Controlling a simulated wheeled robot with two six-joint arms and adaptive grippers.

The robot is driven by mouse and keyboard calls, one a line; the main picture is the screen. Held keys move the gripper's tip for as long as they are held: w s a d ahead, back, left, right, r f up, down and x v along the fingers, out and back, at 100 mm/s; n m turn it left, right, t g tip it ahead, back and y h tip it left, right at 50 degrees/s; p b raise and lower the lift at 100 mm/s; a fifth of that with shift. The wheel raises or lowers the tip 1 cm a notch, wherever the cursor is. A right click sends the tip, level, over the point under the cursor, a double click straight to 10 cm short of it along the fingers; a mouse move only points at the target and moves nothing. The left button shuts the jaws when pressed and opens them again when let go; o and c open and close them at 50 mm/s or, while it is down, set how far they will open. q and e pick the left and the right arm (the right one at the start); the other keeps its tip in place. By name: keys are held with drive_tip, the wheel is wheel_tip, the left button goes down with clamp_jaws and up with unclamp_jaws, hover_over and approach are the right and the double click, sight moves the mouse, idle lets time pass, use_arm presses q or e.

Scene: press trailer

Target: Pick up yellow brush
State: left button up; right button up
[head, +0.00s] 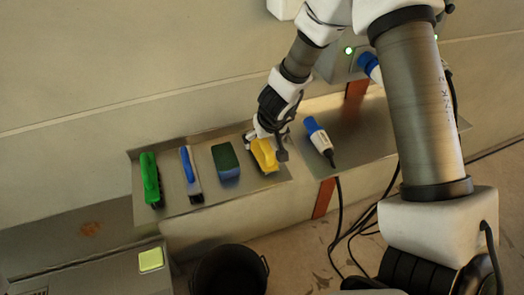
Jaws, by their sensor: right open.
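The yellow brush (265,155) lies at the right end of a metal shelf (207,203) on the wall. My right gripper (269,146) is over it, pointing down, with fingers at the brush's left and right sides. The gripper is open. Whether the fingers touch the brush cannot be told. The gripper hides part of the brush's far end. My left gripper is not in view.
Left of the brush are a blue-and-green sponge (226,163), a blue-handled tool (190,174) and a green brush (151,180). A blue-and-white plug (318,138) lies to the right, with cables below. A black bucket (229,272) stands below.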

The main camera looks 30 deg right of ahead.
drive_tip(key=b+x, duration=0.1)
drive_tip(key=x, duration=0.3)
drive_tip(key=shift+w+a, duration=0.2)
drive_tip(key=shift+w, duration=0.05)
drive_tip(key=shift+w+f, duration=0.15)
drive_tip(key=shift+w, duration=0.05)
drive_tip(key=shift+s+r, duration=0.25)
drive_tip(key=shift+s, duration=0.05)
drive_tip(key=shift+c, duration=1)
drive_tip(key=shift+s+r, duration=0.1)
drive_tip(key=c, duration=1.1)
drive_tip(key=shift+c, duration=0.3)
